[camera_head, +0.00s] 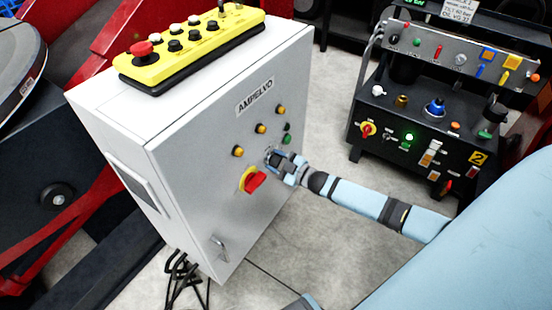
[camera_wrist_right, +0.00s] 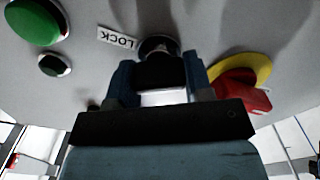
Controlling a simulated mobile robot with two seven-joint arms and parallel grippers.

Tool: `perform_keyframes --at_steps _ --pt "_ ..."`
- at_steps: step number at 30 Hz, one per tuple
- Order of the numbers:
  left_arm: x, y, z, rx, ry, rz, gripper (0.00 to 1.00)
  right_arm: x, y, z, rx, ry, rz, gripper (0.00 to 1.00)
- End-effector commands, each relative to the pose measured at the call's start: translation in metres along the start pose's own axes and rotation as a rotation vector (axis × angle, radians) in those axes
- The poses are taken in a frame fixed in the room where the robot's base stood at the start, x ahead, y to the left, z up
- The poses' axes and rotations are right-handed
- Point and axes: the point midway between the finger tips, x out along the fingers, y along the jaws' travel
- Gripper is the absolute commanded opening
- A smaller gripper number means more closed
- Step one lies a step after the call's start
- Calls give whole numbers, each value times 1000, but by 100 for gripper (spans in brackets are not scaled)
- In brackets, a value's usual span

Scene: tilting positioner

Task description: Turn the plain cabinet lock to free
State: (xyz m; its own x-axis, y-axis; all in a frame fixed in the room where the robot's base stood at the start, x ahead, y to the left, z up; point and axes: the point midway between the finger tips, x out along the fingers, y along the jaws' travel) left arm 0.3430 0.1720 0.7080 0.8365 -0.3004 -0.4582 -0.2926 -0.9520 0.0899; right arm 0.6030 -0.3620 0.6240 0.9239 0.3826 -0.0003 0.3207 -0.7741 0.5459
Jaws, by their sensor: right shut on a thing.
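The plain cabinet lock (camera_wrist_right: 157,46) is a small dark round fitting on the white cabinet (camera_head: 170,165), beside a white label reading LOCK (camera_wrist_right: 117,38). My right gripper (camera_head: 273,157) is at the cabinet front, just above the red and yellow rotary switch. In the right wrist view, its two blue fingers (camera_wrist_right: 157,68) stand on either side of the lock and are shut on it. The fingers hide most of the lock, so I cannot tell its turned position. My left gripper is not in view.
A red rotary switch (camera_head: 255,181) on a yellow plate sits close to my right gripper. Yellow buttons (camera_head: 260,128) and green and dark buttons (camera_head: 287,139) are nearby. A yellow control box (camera_head: 190,45) lies on the cabinet. A black control console (camera_head: 430,110) stands at right.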

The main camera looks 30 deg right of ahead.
Motion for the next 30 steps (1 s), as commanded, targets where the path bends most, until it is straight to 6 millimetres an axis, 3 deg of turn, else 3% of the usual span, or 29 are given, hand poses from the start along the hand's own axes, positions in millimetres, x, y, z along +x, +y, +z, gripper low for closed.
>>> perform_keyframes --at_steps 18,30 --pt "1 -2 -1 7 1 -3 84 0 -4 2 -584 0 0 23" --pt "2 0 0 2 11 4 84 0 -5 2 -882 0 0 23"
